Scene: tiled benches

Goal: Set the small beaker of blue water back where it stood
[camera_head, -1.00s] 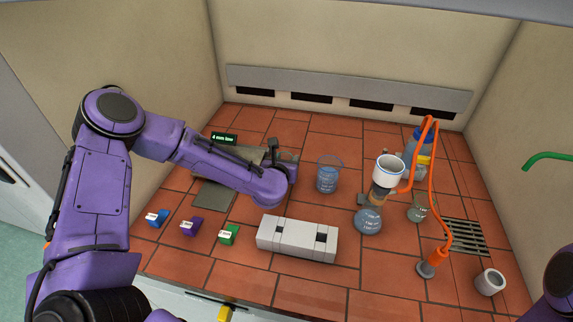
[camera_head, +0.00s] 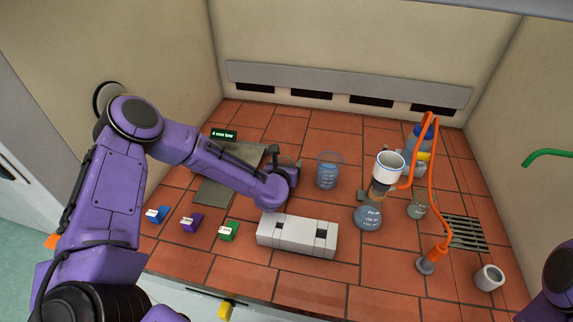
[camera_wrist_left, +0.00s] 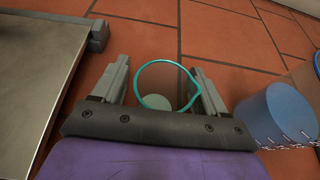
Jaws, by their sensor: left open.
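In the left wrist view a small clear beaker with a teal rim (camera_wrist_left: 168,64) stands upright on the tiles between my fingers, with a pale disc at its bottom. My left gripper (camera_wrist_left: 163,80) is open around it, with a gap at both fingers. In the head view my left gripper (camera_head: 284,166) is low over the bench, and its wrist hides the small beaker. A larger beaker of blue water (camera_head: 328,173) stands just to the right; it also shows in the left wrist view (camera_wrist_left: 283,112). My right gripper is out of view.
A grey plate device (camera_head: 216,192) with a green display (camera_head: 223,134) lies left of my gripper. A white block (camera_head: 297,236) lies in front. Flasks, including a blue one (camera_head: 367,217), and an orange hose (camera_head: 431,185) stand at right.

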